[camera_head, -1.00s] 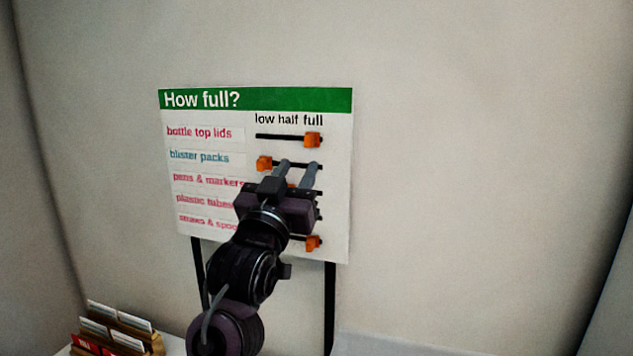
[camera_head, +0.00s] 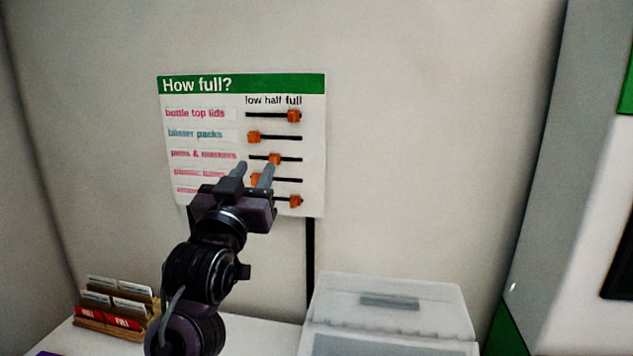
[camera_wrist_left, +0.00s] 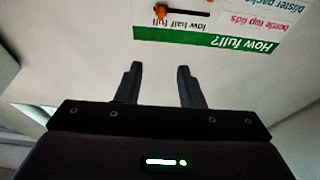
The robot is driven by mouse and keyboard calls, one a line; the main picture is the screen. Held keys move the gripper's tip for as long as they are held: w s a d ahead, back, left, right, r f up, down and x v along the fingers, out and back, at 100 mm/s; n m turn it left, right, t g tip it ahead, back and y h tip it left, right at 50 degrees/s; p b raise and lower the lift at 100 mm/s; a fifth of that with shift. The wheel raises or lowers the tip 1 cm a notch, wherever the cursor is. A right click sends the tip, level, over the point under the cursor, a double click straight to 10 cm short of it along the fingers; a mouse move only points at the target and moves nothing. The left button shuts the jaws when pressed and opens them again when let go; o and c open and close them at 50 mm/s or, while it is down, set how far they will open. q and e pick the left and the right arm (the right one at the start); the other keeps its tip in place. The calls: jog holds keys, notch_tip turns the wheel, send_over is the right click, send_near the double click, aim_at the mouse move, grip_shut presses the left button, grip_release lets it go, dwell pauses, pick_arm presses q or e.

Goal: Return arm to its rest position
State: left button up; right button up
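My left gripper (camera_head: 252,175) is raised in front of the lower part of the "How full?" board (camera_head: 240,85) in the head view. Its two fingers are apart with nothing between them. In the left wrist view the gripper (camera_wrist_left: 160,85) also shows open and empty, with the board (camera_wrist_left: 205,38) beyond the fingertips, upside down. The board has several orange sliders on black tracks, among them the top one (camera_head: 294,116) at full. The gripper partly hides the lower rows. My right gripper is not in view.
A wooden card holder (camera_head: 105,320) with red and white cards stands on the white table at lower left. A translucent lidded box (camera_head: 390,295) stands right of the arm. A grey and white cabinet (camera_head: 560,180) is at the right edge.

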pick_arm(q)
jog(key=s+a+f+g+y, duration=0.1)
jog(key=s+f+g, duration=0.15)
jog(key=f, duration=0.55)
jog(key=s+a+f+g, duration=0.1)
jog(key=f+g, duration=0.2)
jog(key=f, duration=0.6)
jog(key=s+a+f+g+y, duration=0.1)
jog(key=s+a+f+g, duration=0.1)
jog(key=f, duration=0.6)
jog(key=s+a+f+g+y, duration=0.15)
jog(key=s+f+g, duration=0.35)
jog(key=s+f, duration=0.5)
jog(key=s+a+f+g+y, duration=0.1)
jog(key=s+a+f+g, duration=0.3)
jog(key=s+f, duration=0.7)
jog(key=s+f+g, duration=0.1)
jog(key=s+f, duration=0.1)
jog(key=f, duration=1.2)
jog(key=s+f+g, duration=0.2)
jog(key=f, duration=1.2)
jog(key=s+a+f, duration=0.3)
jog(key=s+f, duration=1.5)
jog(key=s, duration=0.1)
jog(key=shift+s+g, duration=0.15)
jog(key=shift+g, duration=0.3)
